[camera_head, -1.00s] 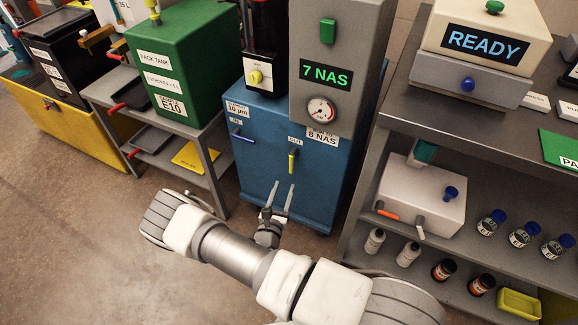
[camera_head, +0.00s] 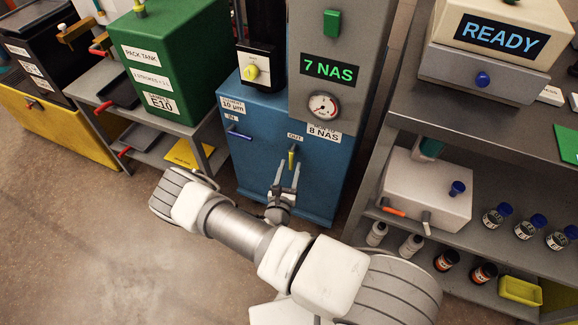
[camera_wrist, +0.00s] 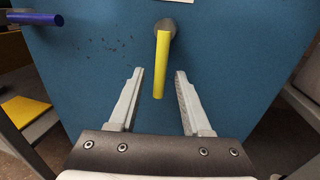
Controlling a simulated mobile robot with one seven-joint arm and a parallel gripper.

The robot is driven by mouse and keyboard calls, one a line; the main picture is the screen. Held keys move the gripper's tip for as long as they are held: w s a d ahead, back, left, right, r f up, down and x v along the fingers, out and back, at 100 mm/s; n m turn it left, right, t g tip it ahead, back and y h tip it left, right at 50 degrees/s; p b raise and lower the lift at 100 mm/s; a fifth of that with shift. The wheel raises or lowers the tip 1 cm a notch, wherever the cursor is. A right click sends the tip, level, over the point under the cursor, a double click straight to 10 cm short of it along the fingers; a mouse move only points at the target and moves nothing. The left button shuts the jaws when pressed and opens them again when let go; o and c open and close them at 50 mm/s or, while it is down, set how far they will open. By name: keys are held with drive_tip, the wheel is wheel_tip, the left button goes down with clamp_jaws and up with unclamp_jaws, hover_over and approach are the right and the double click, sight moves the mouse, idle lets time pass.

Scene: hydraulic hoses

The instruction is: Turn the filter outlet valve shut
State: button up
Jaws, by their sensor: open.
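The filter outlet valve is a yellow lever (camera_head: 292,158) under the OUT label on the front of the blue filter cabinet (camera_head: 245,165). In the wrist view the yellow lever (camera_wrist: 161,65) hangs downward from a grey round pivot, tilted very slightly. In the wrist view my gripper (camera_wrist: 158,75) has one finger on each side of the lever's lower end. No contact shows, and the depth between fingertips and lever is hard to tell.
A blue IN lever (camera_head: 238,135) sticks out left of the outlet; it also shows in the wrist view (camera_wrist: 35,19). A grey shelf unit (camera_head: 400,232) stands right, a grey rack (camera_head: 207,140) left. Open floor lies in front.

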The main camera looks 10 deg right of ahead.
drive_tip(key=shift+c, duration=0.2)
clamp_jaws()
idle(1.3)
